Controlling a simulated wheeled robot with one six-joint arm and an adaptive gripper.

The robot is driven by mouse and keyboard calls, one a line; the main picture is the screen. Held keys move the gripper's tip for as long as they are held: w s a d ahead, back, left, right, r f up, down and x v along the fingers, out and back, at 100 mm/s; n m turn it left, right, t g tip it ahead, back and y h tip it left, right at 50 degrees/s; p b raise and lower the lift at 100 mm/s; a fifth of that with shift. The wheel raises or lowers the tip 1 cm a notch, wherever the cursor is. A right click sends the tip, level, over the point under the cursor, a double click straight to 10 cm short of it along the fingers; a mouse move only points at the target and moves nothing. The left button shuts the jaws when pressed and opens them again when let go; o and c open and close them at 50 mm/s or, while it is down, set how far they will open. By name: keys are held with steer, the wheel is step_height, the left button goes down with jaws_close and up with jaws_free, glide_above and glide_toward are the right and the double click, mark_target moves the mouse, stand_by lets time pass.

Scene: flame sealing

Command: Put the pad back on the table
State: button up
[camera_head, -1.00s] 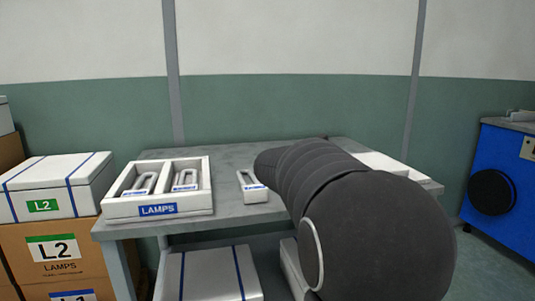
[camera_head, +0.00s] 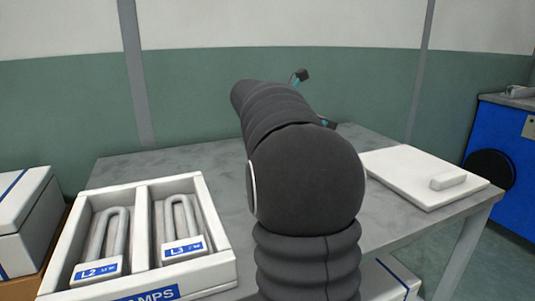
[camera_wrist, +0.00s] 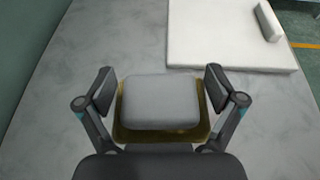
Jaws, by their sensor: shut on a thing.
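The pad (camera_wrist: 160,101) is a grey rounded block with a brownish-yellow rim or base, seen in the wrist view. My gripper (camera_wrist: 160,95) is shut on it, one finger at each side. The pad is over the grey table (camera_wrist: 70,60); I cannot tell whether it touches the top. In the head view my dark arm hides the pad and most of my gripper. Only small parts of the gripper (camera_head: 314,98) show beyond the arm, over the far part of the table (camera_head: 130,172).
A white board (camera_head: 405,180) with a small pale block (camera_head: 448,181) lies at the table's right; its edge is near the pad in the wrist view. A white lamp tray (camera_head: 143,235) with two U-shaped lamps stands at the left. Bare table lies left of the pad.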

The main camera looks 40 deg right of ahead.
steer(key=w+f, duration=0.2)
steer(key=w, duration=0.1)
steer(key=w+a+f, duration=0.1)
steer(key=w+f, duration=0.1)
steer(key=w, duration=0.2)
steer(key=w+a+f, duration=0.1)
steer(key=w+f, duration=0.2)
steer(key=w, duration=0.1)
steer(key=shift+w+a, duration=0.1)
steer(key=shift+w, duration=0.1)
step_height(320, 180, down, 2)
steer(key=shift+f, duration=0.2)
steer(key=shift+f+p, duration=0.25)
steer(key=shift+p, duration=0.3)
steer(key=shift+f, duration=0.35)
steer(key=shift+f, duration=0.15)
steer(key=o, duration=0.8)
steer(key=shift+f+b, duration=0.2)
steer(key=shift+b, duration=0.35)
